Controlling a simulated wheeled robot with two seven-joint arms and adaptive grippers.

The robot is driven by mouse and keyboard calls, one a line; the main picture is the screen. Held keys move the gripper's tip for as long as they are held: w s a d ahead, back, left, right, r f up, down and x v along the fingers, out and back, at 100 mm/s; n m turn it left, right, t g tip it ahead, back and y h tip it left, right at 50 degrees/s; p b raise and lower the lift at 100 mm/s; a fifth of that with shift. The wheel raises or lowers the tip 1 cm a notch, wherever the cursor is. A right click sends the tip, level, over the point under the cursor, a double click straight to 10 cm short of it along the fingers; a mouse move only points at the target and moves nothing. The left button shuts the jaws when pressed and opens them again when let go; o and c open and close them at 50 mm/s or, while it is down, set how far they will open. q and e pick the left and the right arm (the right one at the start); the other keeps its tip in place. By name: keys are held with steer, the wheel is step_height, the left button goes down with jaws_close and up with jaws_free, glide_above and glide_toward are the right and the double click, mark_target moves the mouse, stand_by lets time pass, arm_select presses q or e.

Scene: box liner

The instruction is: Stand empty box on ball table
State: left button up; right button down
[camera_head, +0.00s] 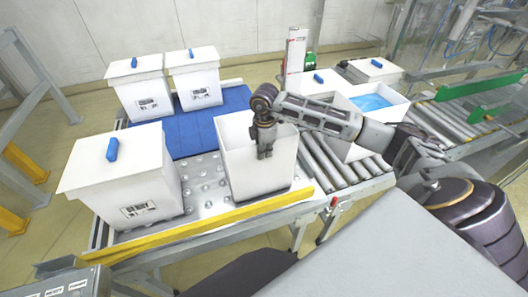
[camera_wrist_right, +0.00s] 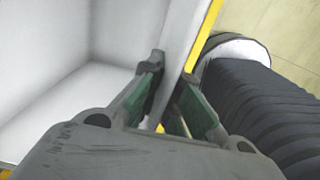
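The empty box (camera_head: 259,176) is white and open at the top. It stands on the right part of the ball table (camera_head: 203,196), beside the rollers. My right gripper (camera_head: 265,152) reaches down at the box's rim. In the right wrist view, the box's wall (camera_wrist_right: 178,38) runs between the two fingers of this gripper (camera_wrist_right: 170,78). The bare inside of the box shows to the left there. My left gripper is not in view.
A lidded white box (camera_head: 128,177) stands on the ball table's left. Two more lidded boxes stand behind, by the blue surface (camera_head: 185,131). A yellow rail (camera_head: 215,219) borders the front. An open box with blue contents (camera_head: 371,102) stands right on the rollers (camera_head: 340,160).

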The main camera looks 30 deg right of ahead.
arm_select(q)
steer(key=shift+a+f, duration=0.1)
arm_select(e)
steer(key=c, duration=2.1)
jaws_free()
steer(key=shift+f, duration=0.15)
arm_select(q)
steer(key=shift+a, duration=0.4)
arm_select(e)
steer(key=o, duration=0.5)
steer(key=shift+c, duration=0.2)
steer(key=shift+r, duration=0.25)
step_height(320, 180, up, 10)
steer(key=shift+f+b, duration=0.1)
steer(key=shift+b, duration=0.2)
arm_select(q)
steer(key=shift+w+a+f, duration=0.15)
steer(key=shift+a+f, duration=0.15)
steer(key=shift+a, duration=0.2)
arm_select(e)
step_height(320, 180, up, 2)
steer(key=shift+s+r, duration=0.1)
